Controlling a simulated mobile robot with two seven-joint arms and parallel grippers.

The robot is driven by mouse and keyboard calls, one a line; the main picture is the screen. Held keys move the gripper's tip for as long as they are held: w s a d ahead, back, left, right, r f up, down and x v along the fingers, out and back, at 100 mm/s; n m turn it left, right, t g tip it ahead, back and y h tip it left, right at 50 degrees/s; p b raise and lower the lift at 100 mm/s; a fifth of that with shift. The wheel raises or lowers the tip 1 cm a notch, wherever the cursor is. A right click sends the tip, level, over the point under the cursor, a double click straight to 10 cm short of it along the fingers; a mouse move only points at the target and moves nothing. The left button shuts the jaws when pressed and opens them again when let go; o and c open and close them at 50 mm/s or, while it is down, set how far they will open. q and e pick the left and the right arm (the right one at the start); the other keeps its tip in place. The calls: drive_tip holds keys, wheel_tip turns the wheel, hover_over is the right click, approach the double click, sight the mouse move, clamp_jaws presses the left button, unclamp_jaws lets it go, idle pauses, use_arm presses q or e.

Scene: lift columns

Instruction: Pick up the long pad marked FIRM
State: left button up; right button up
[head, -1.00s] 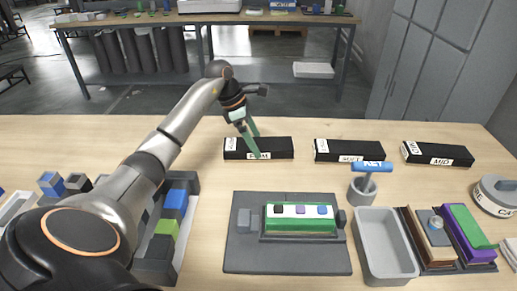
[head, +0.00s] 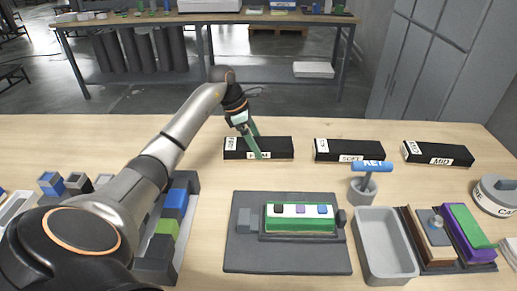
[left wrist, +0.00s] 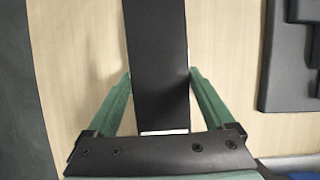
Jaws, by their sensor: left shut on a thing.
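The long black pad marked FIRM (head: 280,146) lies on the wooden table, the leftmost of the black pads in the back row. My left gripper (head: 257,146) is at its left half, with green fingers around it, and is shut on it. The left wrist view shows the pad (left wrist: 158,40) running between the two fingers, which press its long sides. The gripper's finger partly covers the FIRM label. The pad still appears to rest on the table. My right gripper is not in view.
Black pads marked SOFT (head: 349,150) and MID (head: 438,154) lie to the right. In front are a grey fixture board (head: 285,262), a cup with a KEY-marked blue-handled tool (head: 371,167), an empty grey tray (head: 385,240) and a block tray (head: 190,183).

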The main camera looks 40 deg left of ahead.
use_arm(q)
clamp_jaws()
drive_tip(key=shift+r, duration=0.1)
drive_tip(key=shift+r, duration=0.15)
